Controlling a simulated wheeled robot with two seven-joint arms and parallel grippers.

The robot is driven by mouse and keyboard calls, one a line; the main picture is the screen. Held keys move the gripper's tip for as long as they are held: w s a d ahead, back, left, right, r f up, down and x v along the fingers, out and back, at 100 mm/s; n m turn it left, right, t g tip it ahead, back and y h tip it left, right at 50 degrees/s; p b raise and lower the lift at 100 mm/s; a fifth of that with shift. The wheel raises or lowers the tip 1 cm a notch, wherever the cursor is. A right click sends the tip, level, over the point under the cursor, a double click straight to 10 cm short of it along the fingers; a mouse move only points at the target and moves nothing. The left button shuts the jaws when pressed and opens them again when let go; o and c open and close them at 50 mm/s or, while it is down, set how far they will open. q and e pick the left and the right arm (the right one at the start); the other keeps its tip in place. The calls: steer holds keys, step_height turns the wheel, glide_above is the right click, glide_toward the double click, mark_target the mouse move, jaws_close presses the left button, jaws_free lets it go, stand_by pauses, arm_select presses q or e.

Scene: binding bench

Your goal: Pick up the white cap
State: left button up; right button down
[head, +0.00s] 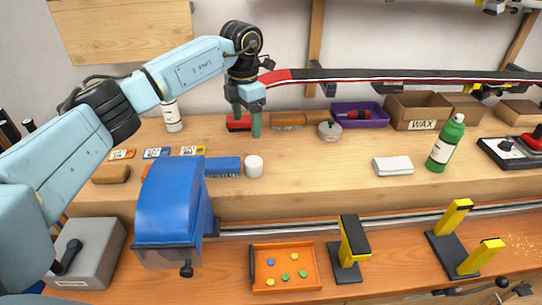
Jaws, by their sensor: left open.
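The white cap (254,166) is a small white cylinder standing on the wooden shelf, just right of a blue brush. My left gripper (247,126) points down above and behind the cap, near the back of the shelf. Its two green fingers are apart with nothing seen between them. The cap is clear of the fingers and fully visible. My right gripper is not in view.
A blue brush (223,167) lies close left of the cap. A red brush (238,124) is behind the fingers. A grey-lidded pot (330,131) and a white cloth (393,166) stand to the right. A black-and-red ski (400,76) runs across behind.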

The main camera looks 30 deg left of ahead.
mark_target(251, 161)
arm_select(q)
step_height(251, 161, down, 6)
steer(key=shift+d+f, duration=0.1)
steer(key=shift+w+f, duration=0.2)
steer(key=shift+f, duration=0.45)
steer(key=shift+w+f, duration=0.15)
steer(key=shift+f, duration=0.85)
step_height(251, 161, down, 4)
steer(key=shift+w+f+p, duration=0.1)
steer(key=shift+w+p, duration=0.05)
steer(key=shift+p, duration=0.2)
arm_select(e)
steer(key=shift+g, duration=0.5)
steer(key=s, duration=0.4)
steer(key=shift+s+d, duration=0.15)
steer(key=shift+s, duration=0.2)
arm_select(q)
steer(key=c, duration=0.7)
